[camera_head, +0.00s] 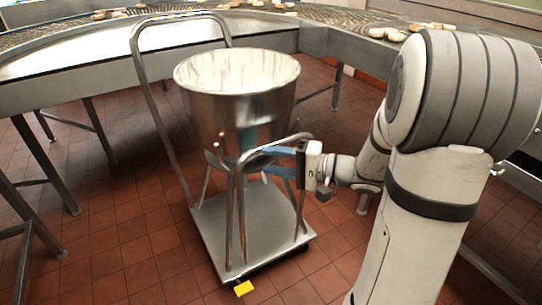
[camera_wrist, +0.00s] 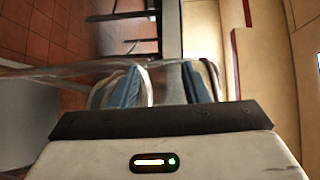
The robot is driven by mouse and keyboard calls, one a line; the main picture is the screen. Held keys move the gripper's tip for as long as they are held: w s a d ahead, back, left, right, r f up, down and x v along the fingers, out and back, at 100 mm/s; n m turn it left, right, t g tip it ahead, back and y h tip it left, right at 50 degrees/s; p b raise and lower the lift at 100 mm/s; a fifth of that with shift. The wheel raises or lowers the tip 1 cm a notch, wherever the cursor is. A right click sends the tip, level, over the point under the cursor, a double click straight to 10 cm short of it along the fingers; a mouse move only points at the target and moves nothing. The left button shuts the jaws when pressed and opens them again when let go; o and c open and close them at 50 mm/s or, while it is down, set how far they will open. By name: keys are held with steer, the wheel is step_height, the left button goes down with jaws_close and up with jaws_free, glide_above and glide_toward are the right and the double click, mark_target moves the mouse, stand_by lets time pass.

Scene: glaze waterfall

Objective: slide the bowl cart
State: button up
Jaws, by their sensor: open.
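The bowl cart (camera_head: 225,240) is a flat metal platform on the tiled floor, with a tall tubular handle at its left and a lower tubular rail (camera_head: 285,141) at its right. A large steel bowl (camera_head: 228,108) stands on legs on the platform, with a pale, whitish inside. My gripper (camera_head: 268,161) is at the right side of the cart, just below the bowl, its blue fingers apart around or beside the lower rail. In the wrist view the two blue fingers (camera_wrist: 160,88) are spread, with curved metal tubing between and beside them. I cannot tell whether they touch it.
A curved conveyor (camera_head: 120,55) runs behind and to the left of the cart, on metal legs. Bread-like items (camera_head: 388,34) lie on its belt. Red tiled floor (camera_head: 110,265) is open at the front left.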

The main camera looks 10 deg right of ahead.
mark_target(277, 144)
steer(key=w+d+f+m+t+h+b, duration=0.2)
steer(key=w+d+f+m+t+b, duration=0.15)
steer(key=w+d+f+t, duration=0.35)
steer(key=w+a+r+b, duration=0.1)
steer(key=w+a+r, duration=0.2)
steer(key=w, duration=0.1)
steer(key=shift+a+r, duration=0.3)
steer(key=shift+a, duration=0.1)
jaws_close()
steer(key=shift+a, duration=0.1)
